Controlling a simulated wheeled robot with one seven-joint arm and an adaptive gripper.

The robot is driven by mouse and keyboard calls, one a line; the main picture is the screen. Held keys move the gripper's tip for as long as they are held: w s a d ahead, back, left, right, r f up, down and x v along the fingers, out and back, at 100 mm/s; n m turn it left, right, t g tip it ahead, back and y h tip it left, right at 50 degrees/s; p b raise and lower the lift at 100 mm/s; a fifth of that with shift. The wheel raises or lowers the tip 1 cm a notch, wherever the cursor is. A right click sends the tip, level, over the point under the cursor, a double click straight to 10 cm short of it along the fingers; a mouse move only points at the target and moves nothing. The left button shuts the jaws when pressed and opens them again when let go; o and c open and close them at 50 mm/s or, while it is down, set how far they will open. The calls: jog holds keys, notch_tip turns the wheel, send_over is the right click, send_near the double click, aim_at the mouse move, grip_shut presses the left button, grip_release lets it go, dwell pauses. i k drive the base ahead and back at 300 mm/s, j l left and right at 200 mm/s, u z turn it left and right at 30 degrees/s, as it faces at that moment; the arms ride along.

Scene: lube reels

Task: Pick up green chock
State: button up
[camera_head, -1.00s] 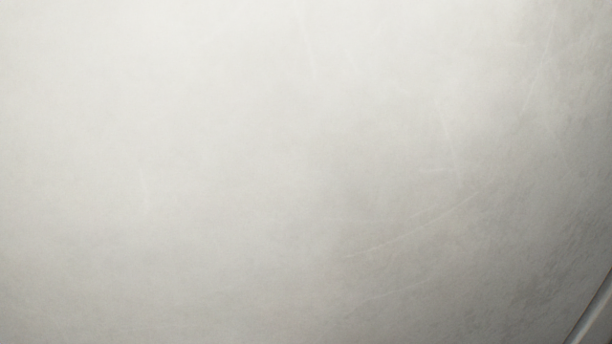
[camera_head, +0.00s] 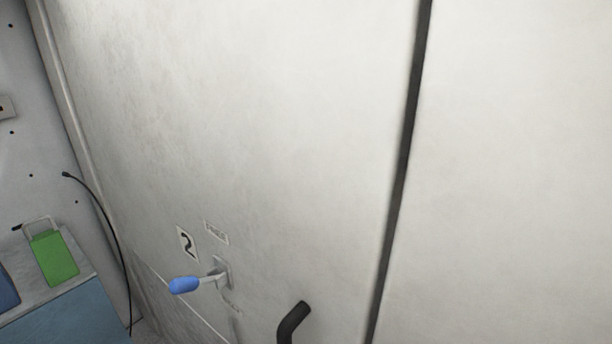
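A green block-like object (camera_head: 54,258) with a pale wire-like handle at its top shows at the lower left in the head view. It rests on a grey ledge (camera_head: 85,269) and looks like the green chock. My gripper is not in view.
A large pale panel (camera_head: 270,110) fills most of the view, with a dark vertical seam (camera_head: 408,140). A lever with a blue grip (camera_head: 184,286) sticks out near a "2" label (camera_head: 187,243). A black bent handle (camera_head: 293,319) and a black cable (camera_head: 112,224) also show. A blue object (camera_head: 7,290) is at the left edge.

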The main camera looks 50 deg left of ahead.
aim_at(55, 261)
jog(key=k+u, duration=0.1)
jog(key=u, duration=2.8)
jog(key=i+u, duration=0.2)
jog(key=i, duration=0.65)
jog(key=i+l+u, duration=0.25)
jog(key=i, duration=0.55)
jog(key=i+j, duration=0.05)
